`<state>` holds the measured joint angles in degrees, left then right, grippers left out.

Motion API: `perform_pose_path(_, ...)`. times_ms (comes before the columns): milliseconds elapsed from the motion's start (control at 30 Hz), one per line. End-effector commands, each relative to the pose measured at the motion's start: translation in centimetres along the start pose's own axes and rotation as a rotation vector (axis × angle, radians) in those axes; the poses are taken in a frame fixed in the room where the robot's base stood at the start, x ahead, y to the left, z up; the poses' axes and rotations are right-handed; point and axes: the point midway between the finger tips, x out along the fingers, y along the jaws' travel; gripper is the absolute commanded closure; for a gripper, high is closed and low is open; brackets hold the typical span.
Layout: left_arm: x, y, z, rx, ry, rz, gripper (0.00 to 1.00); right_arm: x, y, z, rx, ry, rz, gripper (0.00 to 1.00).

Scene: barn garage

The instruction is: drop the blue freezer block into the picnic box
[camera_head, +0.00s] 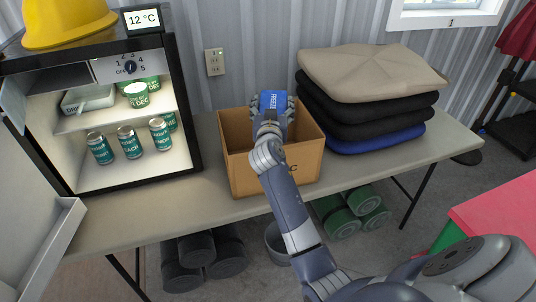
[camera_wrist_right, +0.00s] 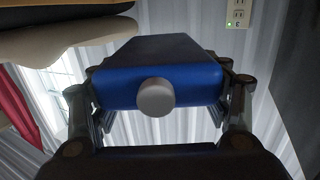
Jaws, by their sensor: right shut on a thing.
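The blue freezer block (camera_head: 272,101) is held in my right gripper (camera_head: 273,110), above the open picnic box (camera_head: 247,179), a brown box on the table. In the right wrist view the blue block (camera_wrist_right: 160,72), with a round grey cap, sits between the two fingers of the right gripper (camera_wrist_right: 160,100). The gripper is shut on it. In the head view my arm and gripper hide part of the box's opening and front wall. The left gripper is not in view.
An open small fridge (camera_head: 130,173) with cans stands left of the box on the table (camera_head: 215,205). Stacked cushions (camera_head: 370,75) lie close to its right. A wall socket (camera_head: 214,62) is behind. A red-topped surface (camera_head: 500,215) is at the right.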

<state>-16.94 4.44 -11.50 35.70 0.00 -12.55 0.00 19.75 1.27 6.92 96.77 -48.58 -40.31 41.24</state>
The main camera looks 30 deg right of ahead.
Motion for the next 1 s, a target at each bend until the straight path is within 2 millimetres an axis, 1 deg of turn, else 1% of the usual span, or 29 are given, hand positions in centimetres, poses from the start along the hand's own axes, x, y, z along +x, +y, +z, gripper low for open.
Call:
perform_pose_path(67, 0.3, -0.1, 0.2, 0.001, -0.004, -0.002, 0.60, 0.6, 0.0, 0.0, 0.003, 0.003, 0.010, 0.67)
perform_pose_path(167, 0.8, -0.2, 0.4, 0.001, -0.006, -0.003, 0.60, 0.8, 0.1, 0.7, 0.000, 0.003, 0.015, 0.67)
perform_pose_path(400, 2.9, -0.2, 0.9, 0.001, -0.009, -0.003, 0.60, 0.9, 0.1, 3.6, -0.002, 0.004, 0.014, 0.67)
perform_pose_path(600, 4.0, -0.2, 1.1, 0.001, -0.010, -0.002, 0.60, 1.0, 0.0, 5.2, -0.001, 0.005, 0.013, 0.67)
perform_pose_path(733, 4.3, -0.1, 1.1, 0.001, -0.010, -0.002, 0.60, 1.0, 0.0, 5.7, 0.000, 0.005, 0.013, 0.67)
perform_pose_path(1000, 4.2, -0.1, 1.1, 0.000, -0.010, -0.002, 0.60, 1.0, 0.0, 5.7, 0.000, 0.005, 0.013, 0.67)
